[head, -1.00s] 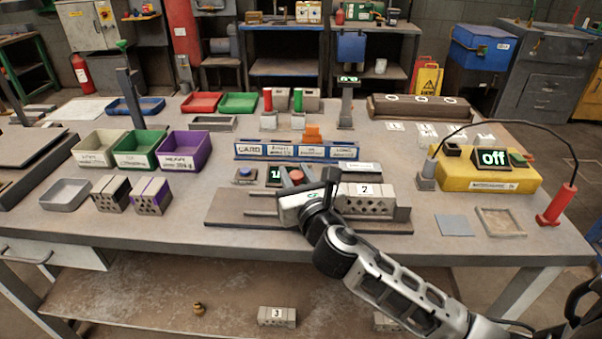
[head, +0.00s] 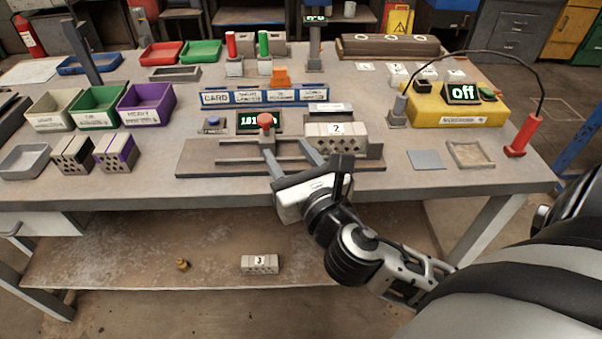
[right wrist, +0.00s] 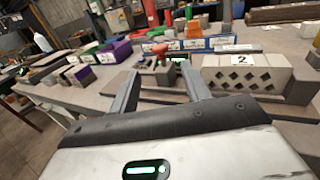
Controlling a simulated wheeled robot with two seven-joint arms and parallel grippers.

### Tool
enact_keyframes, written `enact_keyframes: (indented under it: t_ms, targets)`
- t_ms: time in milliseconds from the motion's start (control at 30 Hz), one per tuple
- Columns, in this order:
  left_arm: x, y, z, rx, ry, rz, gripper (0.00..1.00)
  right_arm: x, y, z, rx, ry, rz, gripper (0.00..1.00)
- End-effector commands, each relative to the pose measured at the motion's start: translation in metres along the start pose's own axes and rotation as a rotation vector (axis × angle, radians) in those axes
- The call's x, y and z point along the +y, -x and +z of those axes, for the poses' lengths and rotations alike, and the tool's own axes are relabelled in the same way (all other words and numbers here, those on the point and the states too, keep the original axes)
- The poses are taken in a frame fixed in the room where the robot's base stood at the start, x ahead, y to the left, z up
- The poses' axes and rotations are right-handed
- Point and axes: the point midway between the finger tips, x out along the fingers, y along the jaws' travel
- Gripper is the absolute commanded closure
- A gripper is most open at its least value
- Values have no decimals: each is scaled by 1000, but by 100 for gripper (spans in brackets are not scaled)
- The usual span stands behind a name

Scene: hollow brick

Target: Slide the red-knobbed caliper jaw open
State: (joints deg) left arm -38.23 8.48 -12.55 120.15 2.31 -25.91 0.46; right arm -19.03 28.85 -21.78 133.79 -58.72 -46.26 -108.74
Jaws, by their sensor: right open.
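The caliper's red knob (head: 265,120) stands on its sliding jaw at the middle of the table, with rails on a dark base plate (head: 205,162). A grey brick marked 2 (head: 336,143) sits on the plate to the right of the knob, with a gap between. My right gripper (head: 289,148) is open and empty, in front of the caliper, its fingers pointing at it. In the right wrist view the knob (right wrist: 160,48) appears between the two fingers (right wrist: 160,82), beyond their tips. The left gripper is out of view.
A lit display (head: 258,122) stands behind the knob, partly hidden. A blue card rack (head: 240,98) is behind it. Bricks (head: 115,153) and bins (head: 147,104) stand left; a yellow tester (head: 455,108) with a cable stands right. Brick 3 (head: 259,264) is on the lower shelf.

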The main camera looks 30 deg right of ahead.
Motion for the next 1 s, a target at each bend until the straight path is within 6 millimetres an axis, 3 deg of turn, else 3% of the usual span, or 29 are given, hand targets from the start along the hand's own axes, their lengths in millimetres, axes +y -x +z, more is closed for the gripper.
enact_keyframes:
  t_ms: [100, 300, 867, 1000]
  targets:
    - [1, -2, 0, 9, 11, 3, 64, 0, 22, -2, 4, -1, 0, 53]
    - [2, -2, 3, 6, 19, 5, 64, 0, 40, -1, 1, -1, 0, 53]
    - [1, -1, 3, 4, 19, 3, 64, 0, 42, 0, 0, -1, 0, 53]
    - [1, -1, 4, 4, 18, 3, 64, 2, 42, -12, 44, -102, 5, 53]
